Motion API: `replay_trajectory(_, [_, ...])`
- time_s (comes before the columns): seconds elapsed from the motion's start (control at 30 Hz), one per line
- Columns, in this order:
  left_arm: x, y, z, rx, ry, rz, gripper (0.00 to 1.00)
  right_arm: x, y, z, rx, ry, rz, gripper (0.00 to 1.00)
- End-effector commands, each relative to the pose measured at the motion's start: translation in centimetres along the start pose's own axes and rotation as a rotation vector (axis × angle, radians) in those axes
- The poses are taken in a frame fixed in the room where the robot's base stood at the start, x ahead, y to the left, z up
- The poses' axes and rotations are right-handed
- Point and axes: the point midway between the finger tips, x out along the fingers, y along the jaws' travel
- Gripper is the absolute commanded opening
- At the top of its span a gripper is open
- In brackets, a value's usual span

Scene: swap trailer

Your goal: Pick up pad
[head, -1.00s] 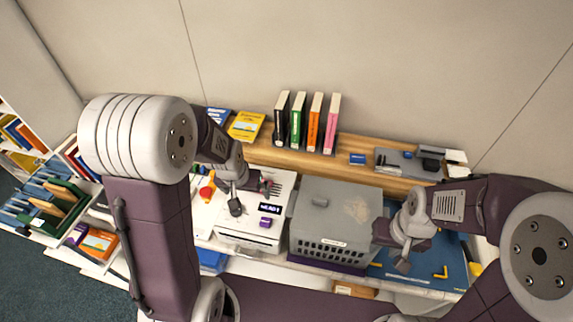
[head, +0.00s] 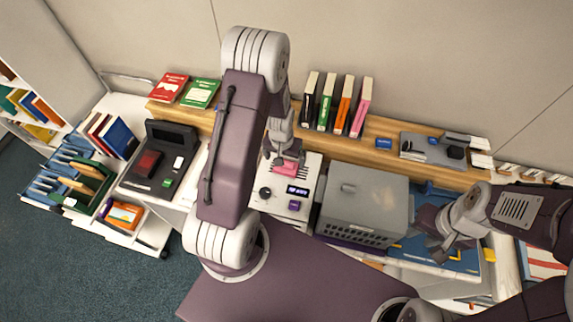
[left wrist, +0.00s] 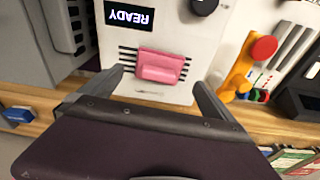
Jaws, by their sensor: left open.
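A pink pad (left wrist: 160,66) lies on the slotted part of a white machine (left wrist: 165,25) with a lit READY display. In the head view the pad (head: 285,169) is partly hidden by my left gripper (head: 287,158), which is just above or behind it. In the left wrist view my left gripper (left wrist: 158,80) is open, with one finger towards each side of the pad and nothing held. I cannot tell how far above the pad the fingertips are. My right gripper (head: 432,241) is in front of the grey crate's right side; its jaw state is unclear.
A grey lidded crate (head: 364,199) stands right of the machine. A wooden shelf (head: 388,163) behind holds several upright books, a blue box (head: 384,143) and a grey tray (head: 420,151). A dark device (head: 156,160) stands left.

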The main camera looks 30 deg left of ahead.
Motion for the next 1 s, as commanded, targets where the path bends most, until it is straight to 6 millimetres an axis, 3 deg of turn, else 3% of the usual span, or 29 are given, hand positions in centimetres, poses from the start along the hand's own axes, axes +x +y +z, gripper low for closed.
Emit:
replay_trajectory(0.23, [1.2,0.1,-0.1,0.000,-0.002,0.000,1.00,-0.8,0.0,-0.1,0.000,0.000,0.000,0.33])
replay_trajectory(0.37, [3.8,0.1,-0.4,0.000,-0.002,0.000,1.00,-0.9,0.0,-0.1,0.000,0.000,0.000,0.33])
replay_trajectory(0.43, [5.3,0.1,-0.4,-0.001,0.000,0.000,1.00,0.2,0.0,0.0,0.000,0.000,0.000,0.33])
replay_trajectory(0.73, [5.6,0.1,-0.5,0.000,0.002,0.000,1.00,0.2,0.0,0.0,0.000,0.000,0.000,0.33])
replay_trajectory(0.93, [5.6,0.1,-0.5,0.000,0.002,0.000,0.44,0.2,0.0,0.0,0.000,0.000,0.000,0.33])
replay_trajectory(1.0, [5.6,0.1,-0.5,0.000,0.002,0.000,0.41,0.2,0.0,0.0,0.000,0.000,0.000,0.33])
